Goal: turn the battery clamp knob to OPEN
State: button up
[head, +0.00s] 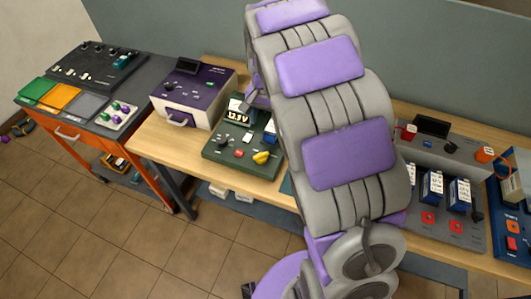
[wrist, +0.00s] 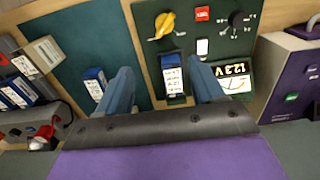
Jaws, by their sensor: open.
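A yellow knob (wrist: 163,24) sits on a dark green tester panel (wrist: 146,40) in the wrist view. The knob also shows in the head view (head: 261,157) on the same panel, left of my arm. Its label is too small to read. A blue and white battery (wrist: 172,75) is at the panel's near edge, below the knob in the wrist view. My gripper (wrist: 163,88) is open, with its blue fingers apart on either side of the battery. Whether they touch it is unclear. In the head view my arm hides the gripper.
The panel also carries a black dial (wrist: 240,20), a red button (wrist: 202,13) and a voltage display (wrist: 232,76). A purple device (head: 193,92) stands beside it on the wooden bench (head: 150,140). Another battery (wrist: 95,82) lies on a teal mat (wrist: 80,40). A grey charger (head: 440,200) is at right.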

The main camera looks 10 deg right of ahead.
jog(key=b, duration=0.2)
send_near(262, 154)
jog(key=shift+a+f, duration=0.2)
jog(key=shift+a, duration=0.4)
jog(key=shift+a+f, duration=0.2)
jog(key=shift+a, duration=0.4)
jog(key=d+f, duration=0.1)
jog(key=f, duration=0.1)
jog(key=d+f, duration=0.1)
jog(key=f, duration=0.2)
jog(key=d+f+b, duration=0.1)
jog(key=f, duration=0.1)
jog(key=shift+d+f, duration=0.15)
jog(key=shift+f, duration=0.05)
jog(key=shift+a+f, duration=0.8)
jog(key=shift+a, duration=0.6)
jog(key=shift+d, duration=1.05)
jog(key=shift+c, duration=1.3)
jog(key=shift+d, duration=0.1)
jog(key=shift+c, duration=0.7)
jog(key=shift+a, duration=0.35)
jog(key=c, duration=0.3)
jog(key=shift+a, duration=0.1)
jog(key=shift+c, duration=1.2)
